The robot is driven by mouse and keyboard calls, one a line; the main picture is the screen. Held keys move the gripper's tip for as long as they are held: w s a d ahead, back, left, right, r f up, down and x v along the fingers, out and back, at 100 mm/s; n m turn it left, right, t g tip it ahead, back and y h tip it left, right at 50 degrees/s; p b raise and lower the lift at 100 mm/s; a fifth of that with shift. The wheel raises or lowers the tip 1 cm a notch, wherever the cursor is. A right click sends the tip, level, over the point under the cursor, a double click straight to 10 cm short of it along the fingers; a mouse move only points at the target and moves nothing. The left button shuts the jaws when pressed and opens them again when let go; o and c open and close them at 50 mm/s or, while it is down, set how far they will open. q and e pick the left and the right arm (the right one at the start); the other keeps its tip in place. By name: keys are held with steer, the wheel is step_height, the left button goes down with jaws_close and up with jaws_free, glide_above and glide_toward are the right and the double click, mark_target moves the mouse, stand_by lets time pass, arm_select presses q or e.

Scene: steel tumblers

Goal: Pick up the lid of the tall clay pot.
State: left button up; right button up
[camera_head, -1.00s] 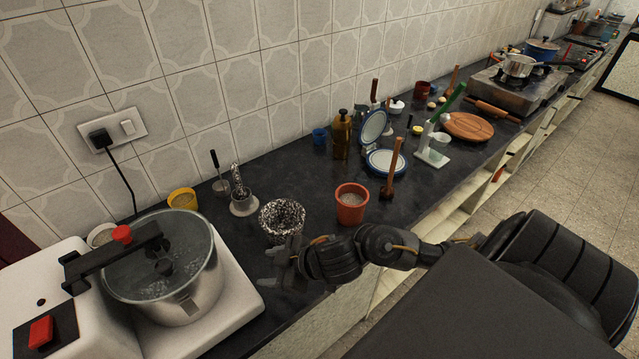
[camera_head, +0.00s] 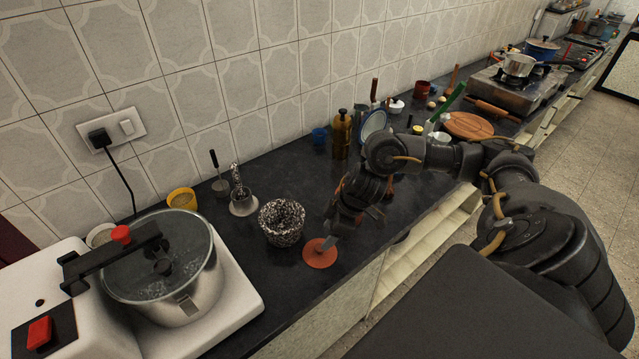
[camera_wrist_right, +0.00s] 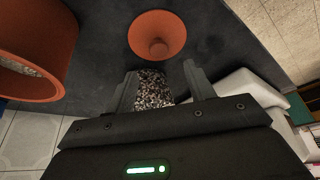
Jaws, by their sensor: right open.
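The orange clay lid (camera_head: 320,253) lies on the dark counter, right of the speckled pot. In the right wrist view the lid (camera_wrist_right: 157,32) is a round disc with a knob, ahead of my fingers and apart from them. An orange clay pot (camera_wrist_right: 46,30) stands to the left in that view; in the head view my right arm mostly hides it. My right gripper (camera_head: 347,222) is open and empty, close to the lid on its upper right side; its two fingers (camera_wrist_right: 162,83) show spread in the wrist view. My left gripper is not in view.
A black-and-white speckled pot (camera_head: 282,222) stands close left of the lid. A steel pot with a glass lid (camera_head: 165,265) sits on a white appliance further left. A yellow cup (camera_head: 183,199) is by the wall. The counter front edge is close to the lid.

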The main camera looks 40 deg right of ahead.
mark_target(320, 251)
steer(key=shift+d+x, duration=0.1)
steer(key=shift+x, duration=1.6)
steer(key=shift+d+x, duration=0.15)
steer(key=shift+x, duration=1.6)
steer(key=shift+s+f, duration=0.1)
steer(key=shift+s, duration=0.15)
steer(key=shift+c, duration=0.4)
steer(key=c, duration=1)
